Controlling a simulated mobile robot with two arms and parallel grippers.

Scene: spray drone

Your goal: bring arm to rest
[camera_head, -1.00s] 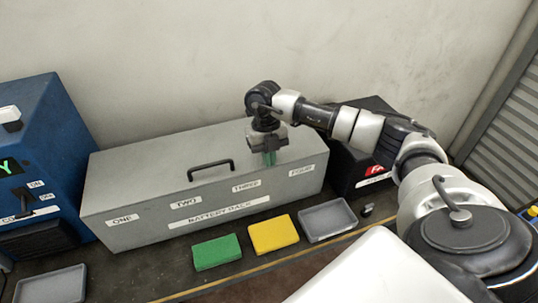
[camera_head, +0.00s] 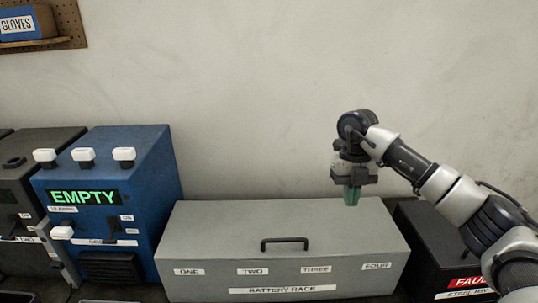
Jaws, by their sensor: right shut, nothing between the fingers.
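My right arm comes in from the right side of the head view. Its gripper (camera_head: 352,195) points down, above the right part of the grey battery rack (camera_head: 290,225). Its greenish fingertips are together with nothing between them. The rack's lid is closed, with a black handle (camera_head: 285,242) on it and the labels ONE, TWO, THREE and FOUR along its front. I cannot tell exactly how far the fingertips are above the lid. My left gripper is not in view.
A blue machine (camera_head: 150,190) showing EMPTY stands left of the rack, with a dark box (camera_head: 30,190) beyond it. A black bin (camera_head: 440,255) labelled FAU... stands right, partly behind my arm. A pegboard shelf with a GLOVES box (camera_head: 25,24) hangs upper left. The wall behind is bare.

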